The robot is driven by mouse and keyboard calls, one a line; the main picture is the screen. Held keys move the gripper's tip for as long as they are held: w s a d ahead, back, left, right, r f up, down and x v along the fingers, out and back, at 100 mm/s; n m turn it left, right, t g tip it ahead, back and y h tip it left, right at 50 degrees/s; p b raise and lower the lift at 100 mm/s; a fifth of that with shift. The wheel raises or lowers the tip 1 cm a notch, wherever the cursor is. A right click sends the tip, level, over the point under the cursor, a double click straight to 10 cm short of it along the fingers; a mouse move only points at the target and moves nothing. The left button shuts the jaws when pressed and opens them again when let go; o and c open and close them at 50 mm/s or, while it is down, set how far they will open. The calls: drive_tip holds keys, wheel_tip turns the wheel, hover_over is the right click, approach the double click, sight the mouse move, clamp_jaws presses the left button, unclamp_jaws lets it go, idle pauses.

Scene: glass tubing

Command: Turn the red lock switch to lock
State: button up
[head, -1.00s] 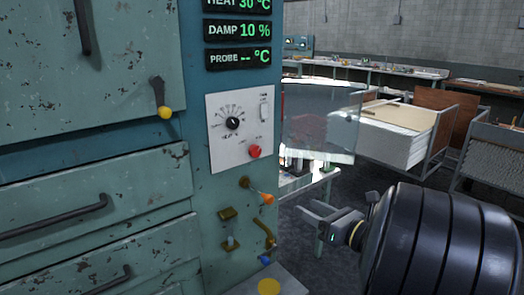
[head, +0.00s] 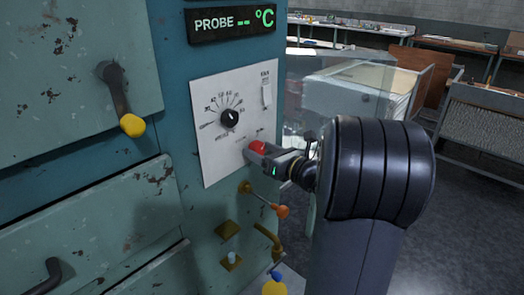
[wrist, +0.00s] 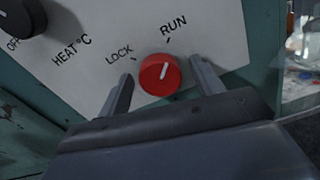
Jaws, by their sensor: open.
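The red lock switch (head: 257,147) is a round knob at the lower right of the white control panel (head: 205,152). In the wrist view the red knob (wrist: 159,74) has a white pointer line tilted up and right, toward the RUN mark. The LOCK mark is to its upper left. My gripper (head: 262,156) is at the panel, with its fingers around the knob. In the wrist view my gripper (wrist: 162,88) is open, one finger on each side of the knob, with gaps visible between fingers and knob.
A black heat dial (head: 230,118) and a fan switch (head: 266,95) sit above the red knob. Below are an orange-tipped lever (head: 281,211) and brass fittings (head: 228,230). A yellow-tipped handle (head: 131,124) sticks out at left. A clear pane stands right of the panel.

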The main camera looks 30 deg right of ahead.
drive_tip(key=shift+c, duration=0.3)
drive_tip(key=c, duration=0.9)
